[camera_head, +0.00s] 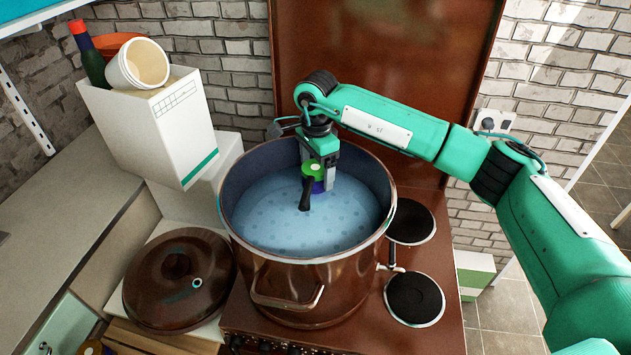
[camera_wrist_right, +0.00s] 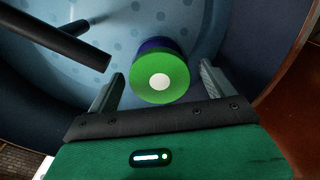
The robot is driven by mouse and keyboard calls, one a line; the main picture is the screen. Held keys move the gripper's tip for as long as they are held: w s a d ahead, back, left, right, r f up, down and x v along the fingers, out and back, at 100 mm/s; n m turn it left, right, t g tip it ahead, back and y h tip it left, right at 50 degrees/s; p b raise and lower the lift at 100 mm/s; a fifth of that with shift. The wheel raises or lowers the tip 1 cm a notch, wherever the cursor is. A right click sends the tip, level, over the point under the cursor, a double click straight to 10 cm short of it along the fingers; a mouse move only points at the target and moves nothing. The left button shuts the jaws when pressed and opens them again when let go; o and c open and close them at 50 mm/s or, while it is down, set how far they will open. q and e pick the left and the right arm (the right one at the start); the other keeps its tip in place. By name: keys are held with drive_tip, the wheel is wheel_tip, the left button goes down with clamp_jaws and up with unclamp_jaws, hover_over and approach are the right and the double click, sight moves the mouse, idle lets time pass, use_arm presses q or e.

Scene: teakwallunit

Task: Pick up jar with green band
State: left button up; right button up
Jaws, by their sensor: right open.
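The jar with green band (camera_head: 313,170) is inside the large brown pot (camera_head: 300,285). It shows a green round end with a white centre and a dark blue-purple side. In the right wrist view, the jar (camera_wrist_right: 160,82) sits between the two fingertips of my right gripper (camera_wrist_right: 162,76). A gap shows on each side of it, so the gripper is open and not holding it. In the head view, my right gripper (camera_head: 324,177) reaches down into the pot from above, close to the jar. The fingers are partly hidden there. My left gripper is not in view.
A black handle (camera_head: 306,193) stands in the pot beside the jar. The pot wall surrounds the gripper. The pot stands on a stove with bare burners (camera_head: 414,299) to the right. A brown lid (camera_head: 179,279) and a white box (camera_head: 160,115) are on the left.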

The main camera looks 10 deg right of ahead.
drive_tip(key=shift+f, duration=0.1)
drive_tip(key=c, duration=1.8)
drive_tip(key=shift+o, duration=0.2)
drive_tip(key=shift+w+r+b, duration=0.1)
drive_tip(key=shift+r+b, duration=0.3)
drive_tip(key=shift+r, duration=0.25)
wheel_tip(320, 180, up, 19)
drive_tip(key=b, duration=0.5)
drive_tip(key=shift+b, duration=0.3)
